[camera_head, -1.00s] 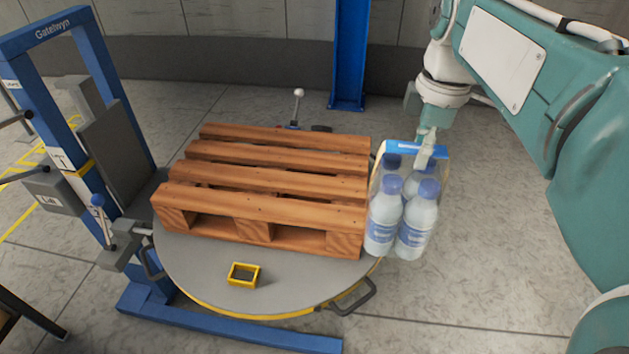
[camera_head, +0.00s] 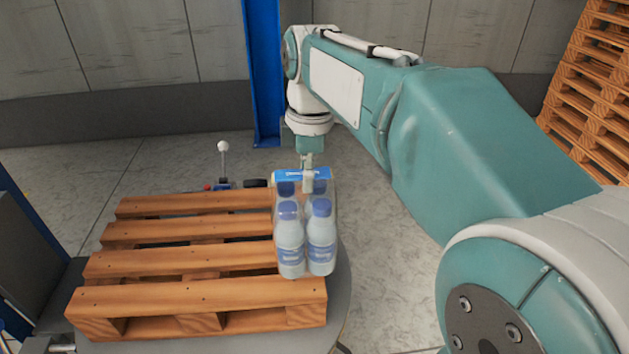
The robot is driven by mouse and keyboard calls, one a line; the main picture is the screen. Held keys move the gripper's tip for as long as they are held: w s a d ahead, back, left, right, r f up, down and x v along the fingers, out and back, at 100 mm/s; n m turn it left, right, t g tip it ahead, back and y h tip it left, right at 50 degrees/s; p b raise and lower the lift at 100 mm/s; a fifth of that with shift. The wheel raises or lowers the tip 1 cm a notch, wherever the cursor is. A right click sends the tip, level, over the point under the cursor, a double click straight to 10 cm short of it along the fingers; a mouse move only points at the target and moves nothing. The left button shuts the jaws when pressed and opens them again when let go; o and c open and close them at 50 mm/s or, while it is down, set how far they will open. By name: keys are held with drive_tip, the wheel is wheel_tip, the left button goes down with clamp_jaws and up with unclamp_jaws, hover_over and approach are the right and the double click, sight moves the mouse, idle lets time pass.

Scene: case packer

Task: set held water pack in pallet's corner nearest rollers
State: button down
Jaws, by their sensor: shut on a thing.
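The water pack (camera_head: 291,240) is a bundle of blue-capped clear bottles with blue labels and a blue strip on top. My gripper (camera_head: 308,180) is shut on the top of this pack and holds it upright. The wooden pallet (camera_head: 190,293) lies on a round grey turntable. The pack appears in front of the pallet's right-hand end, covering the right ends of its middle slats. I cannot tell whether its base touches the slats. The rest of the pallet's top is bare.
The turntable's grey edge (camera_head: 340,290) shows right of the pallet. A blue post (camera_head: 265,75) stands behind, near my arm. A lever with a white knob (camera_head: 223,147) rises behind the pallet. A stack of pallets (camera_head: 590,85) stands at the far right. Bare floor lies between.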

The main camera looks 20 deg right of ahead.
sight(279, 185)
drive_tip(key=w+a, duration=0.1)
drive_tip(key=w+a+f, duration=0.2)
drive_tip(key=a, duration=0.1)
drive_tip(key=shift+w, duration=0.1)
drive_tip(key=w+a+f, duration=0.3)
drive_tip(key=f, duration=0.5)
drive_tip(key=shift+a+f, duration=0.15)
drive_tip(key=shift+f, duration=0.25)
drive_tip(key=shift+c, duration=1.9)
unclamp_jaws()
drive_tip(key=shift+f, duration=0.1)
wheel_tip(279, 185, up, 12)
drive_tip(key=shift+d, duration=0.4)
